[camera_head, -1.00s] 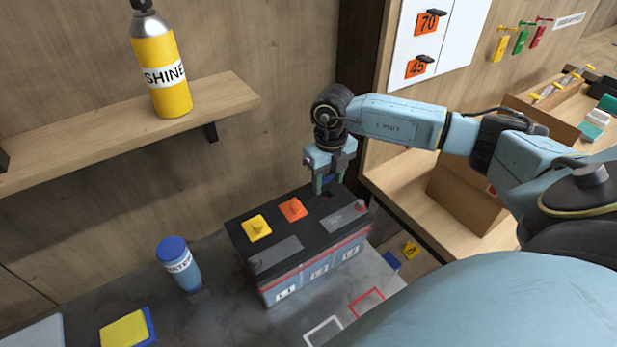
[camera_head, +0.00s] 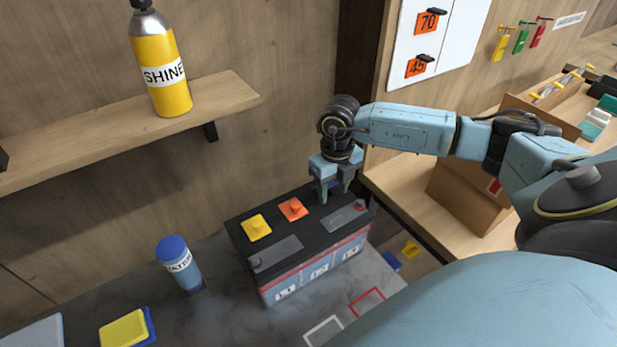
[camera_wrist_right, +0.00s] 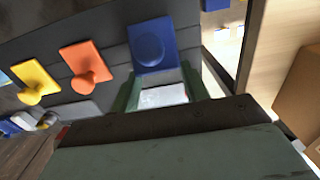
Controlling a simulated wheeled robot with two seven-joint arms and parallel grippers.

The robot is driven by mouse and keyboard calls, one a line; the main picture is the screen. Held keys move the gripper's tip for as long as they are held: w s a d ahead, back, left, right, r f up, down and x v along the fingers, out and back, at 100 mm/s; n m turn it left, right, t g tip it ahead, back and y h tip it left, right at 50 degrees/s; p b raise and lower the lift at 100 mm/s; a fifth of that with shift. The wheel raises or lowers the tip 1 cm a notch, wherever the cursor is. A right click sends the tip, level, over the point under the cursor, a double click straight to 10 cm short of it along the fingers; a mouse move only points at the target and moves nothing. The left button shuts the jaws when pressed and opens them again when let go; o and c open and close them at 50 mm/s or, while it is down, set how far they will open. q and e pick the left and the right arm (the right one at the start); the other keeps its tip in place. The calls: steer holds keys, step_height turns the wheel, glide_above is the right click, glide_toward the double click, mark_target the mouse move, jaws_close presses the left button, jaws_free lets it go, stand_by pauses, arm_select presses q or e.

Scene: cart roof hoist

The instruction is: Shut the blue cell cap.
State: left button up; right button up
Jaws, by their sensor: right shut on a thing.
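The battery (camera_head: 300,265) stands on the grey worktop, with a black top and a blue body. My right gripper (camera_head: 334,194) points down at the far right of the battery top, in line with the orange and yellow caps, and is shut on the blue cap. I cannot tell whether the cap sits flush. My left gripper is not in view.
An orange cap (camera_head: 292,209) and a yellow cap (camera_head: 257,227) lie on the battery top. A blue water bottle (camera_head: 178,266) stands left of it, and a yellow-and-blue pad (camera_head: 125,330) lies front left. A shelf (camera_head: 215,95) carries a yellow bottle (camera_head: 158,65).

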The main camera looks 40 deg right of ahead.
steer(key=shift+s, duration=0.1)
steer(key=shift+s+f, duration=0.2)
steer(key=shift+f, duration=0.15)
steer(key=shift+c, duration=0.5)
steer(key=shift+s+f+b, duration=0.15)
steer(key=shift+f+b, duration=0.15)
steer(key=shift+b, duration=0.05)
jaws_close()
steer(key=shift+o, duration=0.9)
jaws_free()
steer(key=shift+r, duration=0.1)
step_height(320, 180, up, 8)
steer(key=p, duration=0.5)
steer(key=shift+p, duration=0.3)
